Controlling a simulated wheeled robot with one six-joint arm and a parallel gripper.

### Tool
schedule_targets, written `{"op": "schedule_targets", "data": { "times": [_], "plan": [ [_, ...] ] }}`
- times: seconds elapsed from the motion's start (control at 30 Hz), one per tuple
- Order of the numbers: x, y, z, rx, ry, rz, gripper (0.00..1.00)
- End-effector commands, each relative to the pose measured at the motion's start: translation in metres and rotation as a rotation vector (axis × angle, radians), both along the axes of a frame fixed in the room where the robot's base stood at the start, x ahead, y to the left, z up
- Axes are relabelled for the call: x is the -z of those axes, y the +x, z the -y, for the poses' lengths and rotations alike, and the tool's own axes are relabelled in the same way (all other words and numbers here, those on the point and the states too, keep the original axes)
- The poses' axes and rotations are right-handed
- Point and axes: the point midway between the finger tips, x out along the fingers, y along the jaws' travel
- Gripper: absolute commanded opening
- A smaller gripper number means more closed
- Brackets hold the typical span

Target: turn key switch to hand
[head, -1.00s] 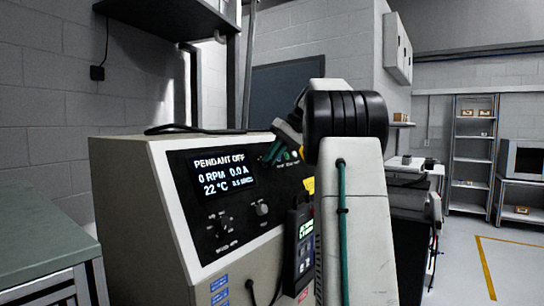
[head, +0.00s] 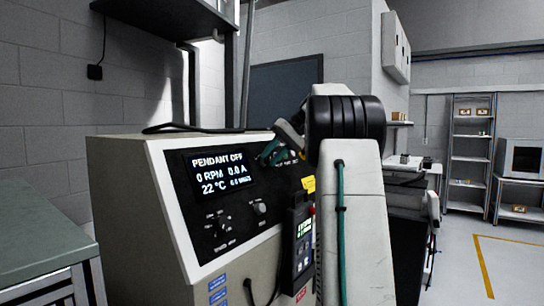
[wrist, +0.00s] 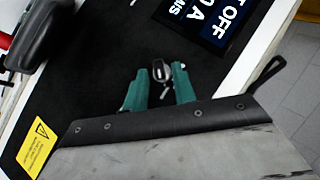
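My gripper (wrist: 158,80) has two teal fingers and is open in the wrist view. A small dark switch with a pale metal, key-like piece (wrist: 158,71) lies between and just beyond the fingertips. It looks like the key switch; a gap shows on each side of it, and its position marking cannot be read. In the head view, my gripper (head: 272,151) is at the upper right of the black control panel (head: 215,250), right of the display (head: 222,172). The fingers and wrist hide the switch there. The display reads PENDANT OFF, 0 RPM, 0.0 A, 22 °C.
Knobs (head: 260,207) sit below the display. A green-topped bench (head: 40,225) stands at left. The floor at right is open.

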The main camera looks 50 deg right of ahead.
Motion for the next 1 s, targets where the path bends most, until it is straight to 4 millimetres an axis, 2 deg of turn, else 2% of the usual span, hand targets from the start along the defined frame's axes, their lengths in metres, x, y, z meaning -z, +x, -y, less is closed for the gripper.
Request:
{"op": "schedule_targets", "data": {
  "times": [0.37, 0.8, 1.0],
  "plan": [
    [-0.003, -0.002, 0.002, -0.001, 0.0, 0.0, 0.33],
    [-0.052, -0.03, 0.037, -0.001, -0.002, 0.001, 0.33],
    [-0.058, -0.034, 0.041, 0.0, 0.0, 0.0, 0.33]
  ]
}}
